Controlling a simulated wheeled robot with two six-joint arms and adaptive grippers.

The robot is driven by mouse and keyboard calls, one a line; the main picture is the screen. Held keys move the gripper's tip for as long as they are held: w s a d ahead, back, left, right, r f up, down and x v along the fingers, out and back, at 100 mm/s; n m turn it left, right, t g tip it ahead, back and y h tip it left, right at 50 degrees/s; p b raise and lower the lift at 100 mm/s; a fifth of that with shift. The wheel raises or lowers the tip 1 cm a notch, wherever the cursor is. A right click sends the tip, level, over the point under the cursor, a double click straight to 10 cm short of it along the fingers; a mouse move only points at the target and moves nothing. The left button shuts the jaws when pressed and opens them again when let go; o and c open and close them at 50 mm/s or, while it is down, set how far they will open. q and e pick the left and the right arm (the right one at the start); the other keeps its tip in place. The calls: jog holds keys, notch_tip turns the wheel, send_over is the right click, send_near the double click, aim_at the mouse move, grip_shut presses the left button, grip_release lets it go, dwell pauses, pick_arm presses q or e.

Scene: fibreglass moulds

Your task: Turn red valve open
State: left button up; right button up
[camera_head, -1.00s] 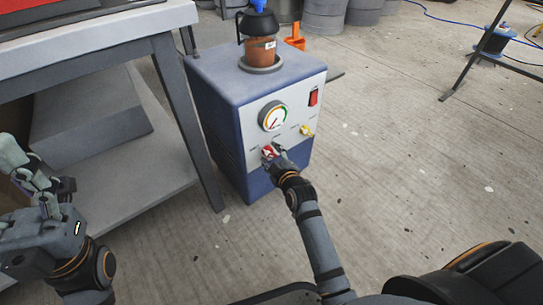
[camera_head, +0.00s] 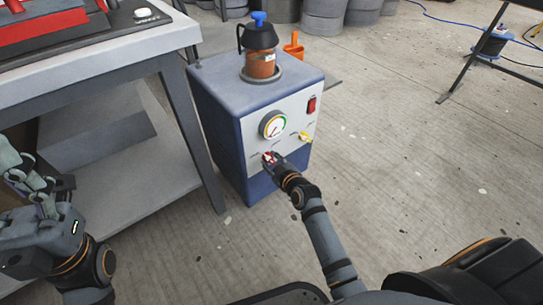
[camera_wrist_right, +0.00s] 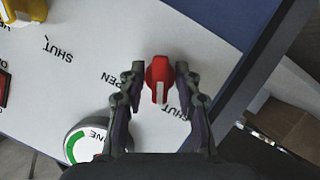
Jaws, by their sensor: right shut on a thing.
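The red valve (camera_head: 268,157) is on the lower front panel of the blue-and-white pump box (camera_head: 228,88). In the right wrist view the red valve (camera_wrist_right: 158,72) has a white stripe pointing down the picture, between the printed words OPEN and SHUT and nearer SHUT. My right gripper (camera_wrist_right: 160,70) has a finger on each side of the valve knob and is shut on it. In the head view my right gripper (camera_head: 274,163) partly hides the knob. My left gripper (camera_head: 35,172) is at the left edge beside the table, fingers apart and empty, partly cut off.
A gauge (camera_head: 273,125), a yellow valve (camera_head: 304,137) and a red switch (camera_head: 311,104) share the panel. A pot with orange liquid (camera_head: 260,62) stands on top of the box. A grey table (camera_head: 110,58) is close on the left.

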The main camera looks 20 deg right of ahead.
jog(key=shift+r+m+g+y+p, duration=0.1)
jog(key=shift+m+g+y+p, duration=0.2)
jog(key=shift+m+y+p, duration=0.5)
jog(key=shift+d+m+y+b, duration=0.1)
jog(key=shift+m+y+b, duration=0.3)
jog(key=shift+m, duration=0.7)
jog(key=shift+w+f+m+g+y+b, duration=0.1)
jog(key=shift+f+m+g+y+b, duration=0.1)
jog(key=shift+m+g+y+b, duration=0.45)
jog(key=shift+m+y+b, duration=0.55)
jog(key=shift+m+y, duration=0.1)
jog(key=shift+m, duration=0.5)
jog(key=shift+d+r+m+y+b, duration=0.1)
jog(key=shift+m+y+b, duration=0.6)
jog(key=shift+m+b, duration=0.45)
jog(key=shift+m, duration=0.25)
jog(key=o, duration=1.2)
jog(key=shift+c, duration=0.2)
